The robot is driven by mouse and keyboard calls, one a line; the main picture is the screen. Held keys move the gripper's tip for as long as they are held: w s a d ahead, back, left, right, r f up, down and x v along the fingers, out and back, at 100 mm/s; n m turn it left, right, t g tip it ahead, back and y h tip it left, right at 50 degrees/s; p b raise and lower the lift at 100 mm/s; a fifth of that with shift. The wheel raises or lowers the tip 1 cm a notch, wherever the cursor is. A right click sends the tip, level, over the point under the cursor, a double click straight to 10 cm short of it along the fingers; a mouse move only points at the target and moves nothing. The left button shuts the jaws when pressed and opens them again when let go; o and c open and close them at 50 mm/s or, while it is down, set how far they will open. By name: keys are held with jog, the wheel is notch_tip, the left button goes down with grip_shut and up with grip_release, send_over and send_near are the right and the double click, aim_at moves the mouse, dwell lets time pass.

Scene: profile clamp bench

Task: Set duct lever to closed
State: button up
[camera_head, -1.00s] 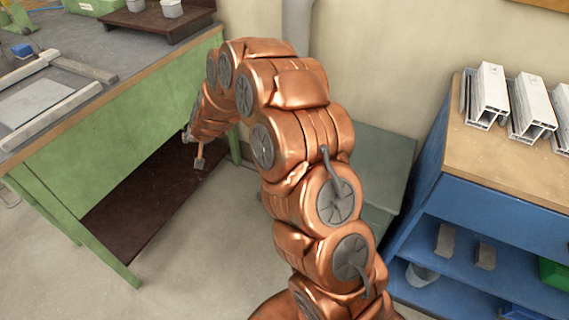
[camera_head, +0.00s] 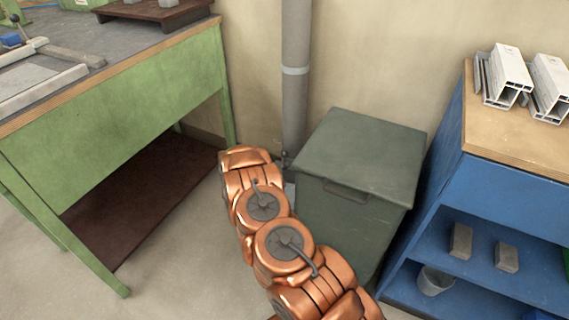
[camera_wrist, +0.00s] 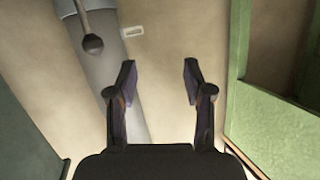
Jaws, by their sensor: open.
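The grey duct (camera_head: 296,95) runs down the wall between the green bench and the dark green bin in the head view. A small dark part, perhaps the lever (camera_head: 285,157), shows low on it, just above my arm. In the wrist view the duct (camera_wrist: 121,60) slants down the left half. The lever (camera_wrist: 84,18) ends in a dark ball knob (camera_wrist: 92,44) at upper left. My gripper (camera_wrist: 158,74) is open and empty, its fingers to the right of and below the knob, apart from it in the picture. My arm hides the gripper in the head view.
A dark green lidded bin (camera_head: 364,150) stands right of the duct. A green bench (camera_head: 130,110) is at left, a blue shelf unit (camera_head: 490,210) at right. A small pale label (camera_wrist: 132,31) is beside the lever. Green panels edge the wrist view's right side.

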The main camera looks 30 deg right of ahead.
aim_at(285, 157)
jog(key=s+d+f+h+b, duration=0.3)
jog(key=s+d+f+h, duration=0.15)
jog(key=d+f, duration=0.2)
jog(key=shift+y, duration=0.25)
jog(key=shift+s+d+r+b+x, duration=0.1)
jog(key=shift+r+b+x, duration=0.1)
jog(key=shift+x, duration=1.15)
jog(key=shift+s+d+r+b+x, duration=0.1)
jog(key=shift+r+b+x, duration=0.1)
jog(key=shift+x, duration=1.15)
jog(key=shift+r+b+x, duration=0.15)
jog(key=shift+b+x, duration=0.05)
jog(key=shift+x, duration=1.2)
grip_shut()
jog(key=shift+r, duration=0.1)
